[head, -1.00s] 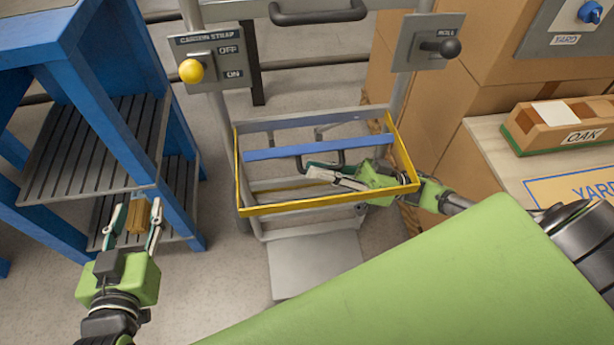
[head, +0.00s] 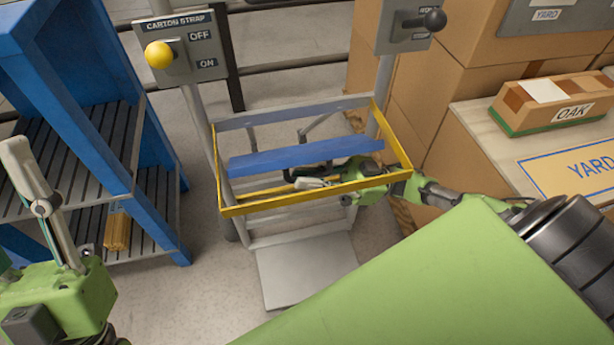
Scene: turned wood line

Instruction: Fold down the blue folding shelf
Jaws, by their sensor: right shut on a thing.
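The blue folding shelf (head: 305,155) shows as a narrow, tilted blue panel inside a yellow rail frame (head: 285,203) on a grey metal stand. A dark handle (head: 291,172) sits just under the panel. My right gripper (head: 308,184) reaches in from the right, behind the front yellow rail, and is shut on the handle; its fingertips are partly hidden. My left gripper (head: 35,185) is at the left edge, apart from the shelf. Only one of its fingers shows clearly.
A blue rack (head: 110,140) stands at left, with a small wooden bundle (head: 118,230) on its lower level. A carton strap panel with a yellow knob (head: 158,54) and a panel with a black knob (head: 434,20) flank the stand. Cartons and an OAK box (head: 560,104) are at right.

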